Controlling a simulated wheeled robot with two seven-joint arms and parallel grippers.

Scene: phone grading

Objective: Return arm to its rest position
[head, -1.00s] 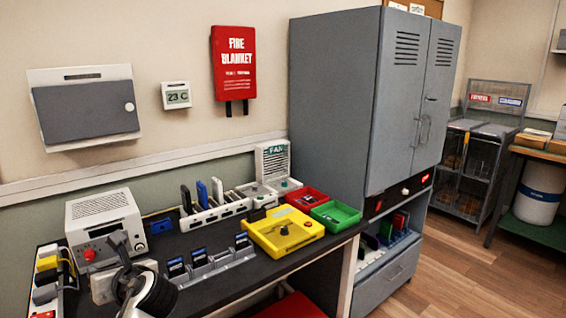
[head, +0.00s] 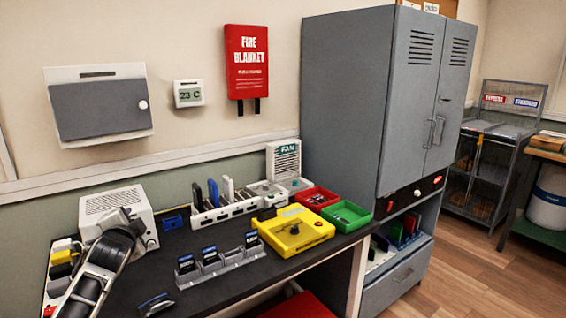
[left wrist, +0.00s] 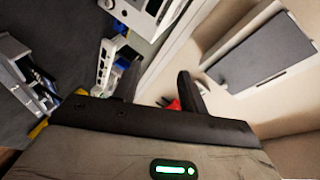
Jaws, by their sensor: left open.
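My left arm comes in at the lower left of the head view, with my left gripper (head: 128,222) raised in front of the white box-shaped device. Its fingers are hard to make out there. In the left wrist view my left gripper (left wrist: 135,88) shows dark fingers apart with nothing seen between them. My right gripper is in neither view.
The dark bench (head: 225,288) holds a white device (head: 110,203), a grey phone rack (head: 225,260), a white slotted rack (head: 222,212), a yellow box (head: 293,240), red (head: 316,197) and green (head: 346,216) trays. A grey cabinet (head: 345,100) stands right.

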